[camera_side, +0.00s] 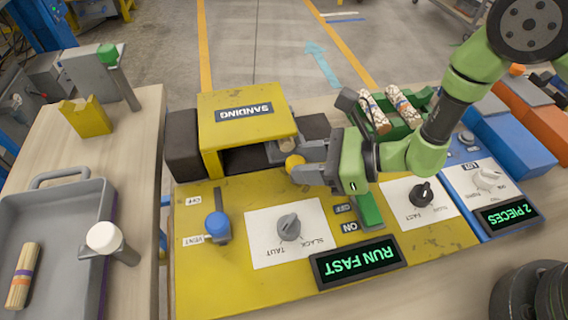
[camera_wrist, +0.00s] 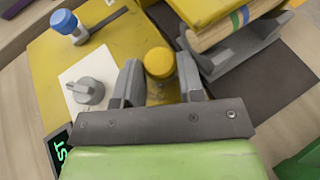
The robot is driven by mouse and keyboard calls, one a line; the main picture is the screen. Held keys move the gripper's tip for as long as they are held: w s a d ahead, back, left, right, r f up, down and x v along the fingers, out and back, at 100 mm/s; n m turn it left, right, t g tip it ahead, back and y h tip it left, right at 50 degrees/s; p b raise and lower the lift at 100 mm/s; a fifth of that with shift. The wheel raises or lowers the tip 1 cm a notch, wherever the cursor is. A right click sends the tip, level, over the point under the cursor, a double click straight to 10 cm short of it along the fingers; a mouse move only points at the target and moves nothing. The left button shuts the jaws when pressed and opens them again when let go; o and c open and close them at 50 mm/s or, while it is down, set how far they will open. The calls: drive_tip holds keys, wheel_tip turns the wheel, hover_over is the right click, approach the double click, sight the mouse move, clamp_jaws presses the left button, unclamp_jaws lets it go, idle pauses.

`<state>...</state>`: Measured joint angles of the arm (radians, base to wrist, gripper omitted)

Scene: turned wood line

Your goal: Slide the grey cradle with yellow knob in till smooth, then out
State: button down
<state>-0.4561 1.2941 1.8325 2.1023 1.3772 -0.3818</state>
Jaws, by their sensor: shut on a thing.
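The yellow knob (camera_side: 294,161) sits between the fingers of my gripper (camera_side: 300,170), which is shut on it. The wrist view also shows the yellow knob (camera_wrist: 159,62) between both fingers (camera_wrist: 160,80). The grey cradle (camera_wrist: 240,48) carries a pale wood piece (camera_wrist: 222,30) with blue and green bands. The piece's far part is hidden under the yellow SANDING hood (camera_side: 243,115). In the side view the cradle (camera_side: 280,152) is at the hood's right opening, partly hidden by my gripper. I cannot tell whether the wood touches the belt.
A dark belt (camera_side: 183,145) runs through the hood. The display (camera_side: 355,262) reads RUN FAST. A tension knob (camera_side: 289,227), blue vent lever (camera_side: 217,226) and green switch (camera_side: 369,209) are nearby. A green rack (camera_side: 398,128) holds two bark-covered pieces. A grey tray (camera_side: 90,215) stands left.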

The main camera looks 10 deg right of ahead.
drive_tip(key=d, duration=0.7)
drive_tip(key=shift+d, duration=0.1)
drive_tip(key=c, duration=0.7)
unclamp_jaws()
drive_tip(key=shift+c, duration=0.2)
drive_tip(key=v, duration=0.9)
drive_tip(key=shift+s+d+r, duration=0.15)
drive_tip(key=shift+s+d, duration=0.1)
drive_tip(key=shift+d, duration=0.05)
